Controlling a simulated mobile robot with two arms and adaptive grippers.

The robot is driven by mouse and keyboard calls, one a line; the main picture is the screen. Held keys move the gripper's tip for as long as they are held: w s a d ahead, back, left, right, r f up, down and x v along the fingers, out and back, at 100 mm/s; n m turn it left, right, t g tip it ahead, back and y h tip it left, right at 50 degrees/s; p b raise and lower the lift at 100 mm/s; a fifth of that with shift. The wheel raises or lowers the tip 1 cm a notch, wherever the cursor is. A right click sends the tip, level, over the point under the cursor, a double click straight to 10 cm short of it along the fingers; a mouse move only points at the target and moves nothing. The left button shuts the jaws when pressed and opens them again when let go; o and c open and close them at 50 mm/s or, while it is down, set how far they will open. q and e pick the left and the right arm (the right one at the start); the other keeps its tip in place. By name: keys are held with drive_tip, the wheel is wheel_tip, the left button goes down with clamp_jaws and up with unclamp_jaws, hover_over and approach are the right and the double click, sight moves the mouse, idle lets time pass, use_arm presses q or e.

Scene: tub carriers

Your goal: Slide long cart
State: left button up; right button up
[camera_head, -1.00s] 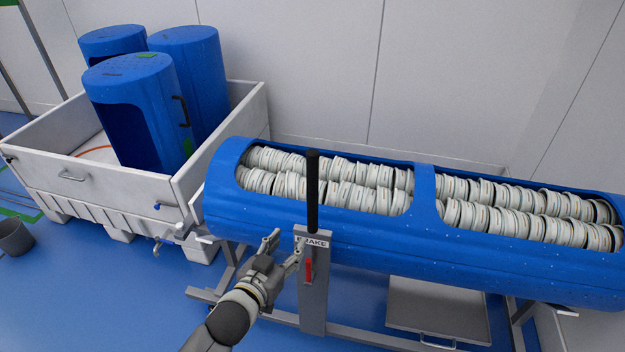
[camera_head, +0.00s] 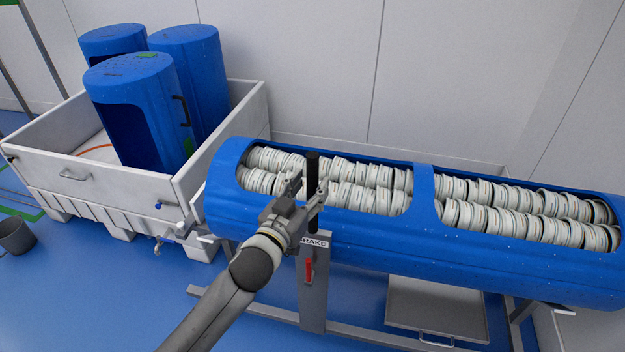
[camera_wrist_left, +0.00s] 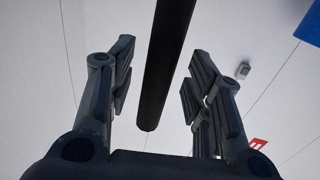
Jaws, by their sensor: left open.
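The long cart carries a long blue tub (camera_head: 465,252) lying on its side, filled with rows of pale round pieces. A grey post (camera_head: 313,285) with a BRAKE label and a red lever (camera_head: 309,271) stands at its front. A black upright handle (camera_head: 312,168) rises from the post. My left gripper (camera_head: 308,187) is open at the handle, about midway up it. In the left wrist view the black handle (camera_wrist_left: 166,60) passes between the two open fingers (camera_wrist_left: 158,85), with gaps on both sides. My right gripper is not in view.
A white crate (camera_head: 105,208) with several upright blue tubs (camera_head: 140,110) stands at the left, close to the cart's end. A grey bucket (camera_head: 14,236) is at the far left. A pale wall (camera_head: 450,80) runs behind. The blue floor in front is clear.

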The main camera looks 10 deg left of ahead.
use_arm(q)
drive_tip(key=shift+w+d, duration=0.2)
drive_tip(key=shift+w, duration=0.8)
clamp_jaws()
